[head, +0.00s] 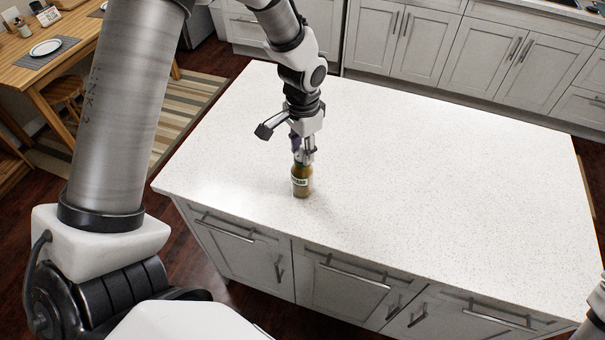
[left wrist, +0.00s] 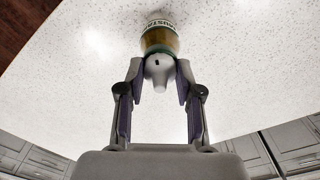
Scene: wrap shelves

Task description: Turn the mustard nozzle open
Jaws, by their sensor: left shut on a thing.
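The mustard bottle (head: 301,184) stands upright on the white island top, near its front edge. It is brownish yellow with a pale label, and it also shows in the left wrist view (left wrist: 160,40). Its white nozzle (left wrist: 158,70) points toward the wrist camera and has a small dark mark. My left gripper (head: 304,158) comes down from above, with its fingertips on both sides of the nozzle, shut on it. The fingers hide most of the nozzle in the head view. My right gripper is out of view.
The island top (head: 430,190) is otherwise bare, with wide free room to the right of the bottle. Drawers and doors with handles line its front. A wooden table (head: 60,65) with a plate (head: 45,47) stands at the far left. White cabinets (head: 480,50) run along the back.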

